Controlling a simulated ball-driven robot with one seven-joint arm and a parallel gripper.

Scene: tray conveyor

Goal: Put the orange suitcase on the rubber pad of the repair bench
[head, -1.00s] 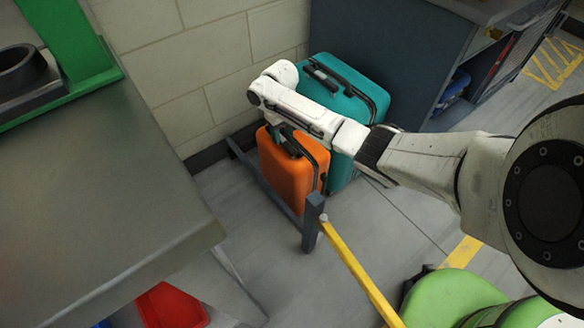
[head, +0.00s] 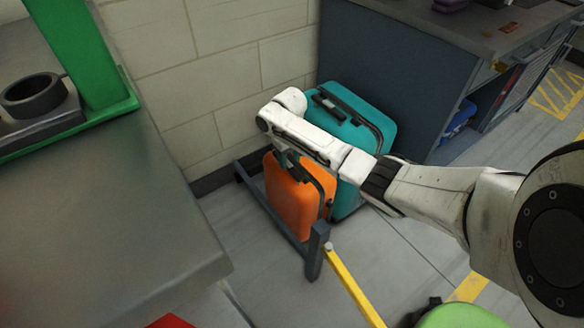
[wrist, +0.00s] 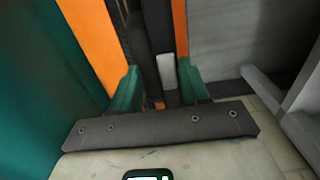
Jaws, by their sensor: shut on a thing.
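The orange suitcase (head: 292,205) stands upright on the floor by the wall, inside a low dark rail. My gripper (head: 284,158) is over its top at the handle, partly hidden by my wrist in the head view. In the wrist view, the green fingertips (wrist: 159,88) close on the suitcase's dark handle (wrist: 150,45), with the orange shell (wrist: 92,40) on both sides. I cannot tell a rubber pad in either view. A grey-topped bench (head: 120,215) fills the left of the head view; whether it is the repair bench is unclear.
A teal suitcase (head: 358,112) stands right beside the orange one. The dark rail (head: 318,250) ends in a post with a yellow bar (head: 352,287). A dark cabinet (head: 400,70) is behind. A green frame with a black ring (head: 35,97) stands on the left bench.

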